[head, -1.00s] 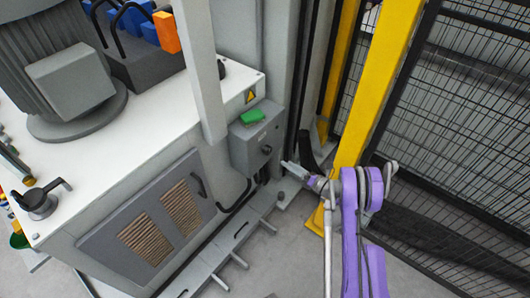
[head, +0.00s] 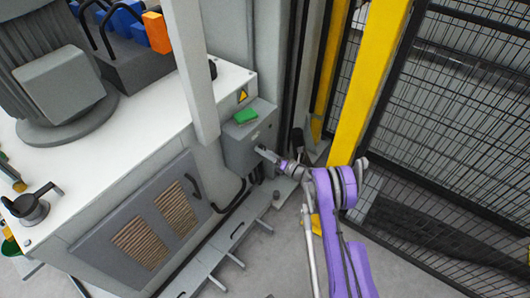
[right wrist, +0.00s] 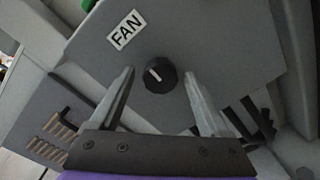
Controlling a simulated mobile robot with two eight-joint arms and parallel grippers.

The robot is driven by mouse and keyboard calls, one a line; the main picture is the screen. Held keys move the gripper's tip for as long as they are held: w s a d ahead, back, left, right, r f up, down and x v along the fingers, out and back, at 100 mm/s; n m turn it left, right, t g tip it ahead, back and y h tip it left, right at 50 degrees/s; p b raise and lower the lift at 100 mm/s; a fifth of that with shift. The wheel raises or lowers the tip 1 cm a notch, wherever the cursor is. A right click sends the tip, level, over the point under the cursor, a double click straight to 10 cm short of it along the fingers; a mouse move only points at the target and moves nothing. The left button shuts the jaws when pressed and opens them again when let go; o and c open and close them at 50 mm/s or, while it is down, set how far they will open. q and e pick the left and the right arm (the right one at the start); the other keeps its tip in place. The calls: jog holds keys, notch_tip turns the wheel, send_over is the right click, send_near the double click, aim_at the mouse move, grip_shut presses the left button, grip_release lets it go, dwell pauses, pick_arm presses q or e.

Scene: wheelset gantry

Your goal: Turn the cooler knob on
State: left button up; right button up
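The cooler knob (right wrist: 160,75) is a round black knob with a white pointer mark on a grey box (right wrist: 220,50) labelled "FAN" (right wrist: 126,30). In the right wrist view the knob sits ahead of and between the fingers of my right gripper (right wrist: 160,88), which are apart and empty. In the head view my right gripper (head: 262,152) is at the front of the grey box (head: 240,148), and the knob is hidden behind it. Whether the fingers touch the knob is not clear. My left gripper is not in view.
A green block (head: 246,116) lies on top of the box. The white machine cabinet (head: 110,175) stands to the left, with a grey post (head: 190,70) beside it. A yellow post (head: 368,80) and black mesh fence (head: 460,110) are on the right.

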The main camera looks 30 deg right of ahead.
grip_shut()
jog(key=m+b, duration=0.6)
jog(key=m, duration=1.1)
jog(key=shift+d+r+b, duration=0.1)
jog(key=shift+b, duration=0.2)
jog(key=shift+m, duration=0.4)
dwell(0.4)
